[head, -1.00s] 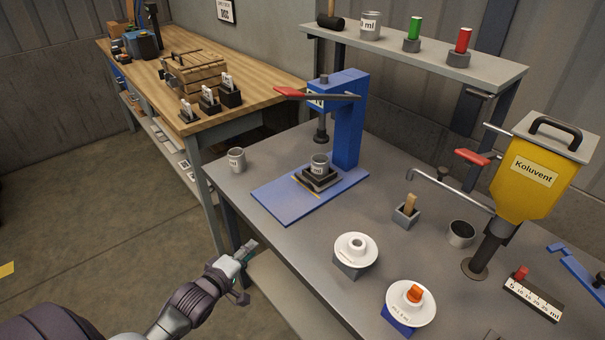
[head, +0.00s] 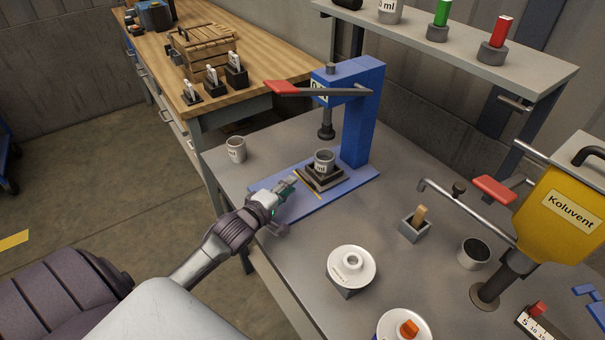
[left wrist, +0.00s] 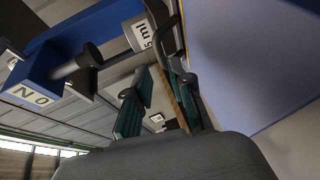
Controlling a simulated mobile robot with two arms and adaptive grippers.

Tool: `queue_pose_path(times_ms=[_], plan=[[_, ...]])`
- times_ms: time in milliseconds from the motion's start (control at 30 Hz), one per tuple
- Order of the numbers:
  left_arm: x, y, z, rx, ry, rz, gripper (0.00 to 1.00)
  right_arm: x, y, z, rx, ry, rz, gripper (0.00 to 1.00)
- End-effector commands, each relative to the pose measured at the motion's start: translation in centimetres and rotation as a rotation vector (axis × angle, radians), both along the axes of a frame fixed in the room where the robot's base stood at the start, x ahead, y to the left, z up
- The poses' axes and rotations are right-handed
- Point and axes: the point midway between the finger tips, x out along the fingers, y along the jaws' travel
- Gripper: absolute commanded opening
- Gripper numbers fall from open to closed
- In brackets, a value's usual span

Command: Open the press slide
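The blue press (head: 362,120) stands on the grey bench, with a red-handled lever (head: 282,88) at its top and a dark plunger (head: 326,130) hanging down. On its blue base plate (head: 355,182) sits a dark square holder (head: 321,181), seemingly the slide, with a grey cup (head: 324,156) upright in it under the plunger. The cup also shows in the left wrist view (left wrist: 140,34), near the plunger (left wrist: 75,65). My left gripper (head: 289,184) is over the front of the base plate, beside the holder. Its teal fingers (left wrist: 158,92) are apart, with nothing visibly held. My right gripper is out of view.
A second cup (head: 236,149) stands left of the press. A white disc on a block (head: 351,265), a small box with a wooden stick (head: 415,227), a dark cup (head: 473,252) and the yellow dispenser (head: 565,215) are to the right. A shelf (head: 450,50) runs behind.

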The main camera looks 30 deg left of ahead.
Motion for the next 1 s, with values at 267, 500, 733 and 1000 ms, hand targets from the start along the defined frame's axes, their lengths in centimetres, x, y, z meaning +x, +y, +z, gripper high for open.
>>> queue_pose_path(times_ms=[267,500,733,1000], plan=[[5.2,0.1,-0.9,0.002,-0.001,0.001,0.22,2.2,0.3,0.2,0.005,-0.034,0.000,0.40],[7.0,0.1,-1.3,0.001,0.001,0.000,0.22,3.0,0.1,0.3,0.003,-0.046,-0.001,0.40],[7.0,0.0,-1.3,0.001,0.002,0.000,0.22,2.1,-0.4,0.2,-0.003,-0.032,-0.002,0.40],[7.0,0.0,-1.3,0.000,0.001,0.000,0.00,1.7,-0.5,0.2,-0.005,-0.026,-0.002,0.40]])
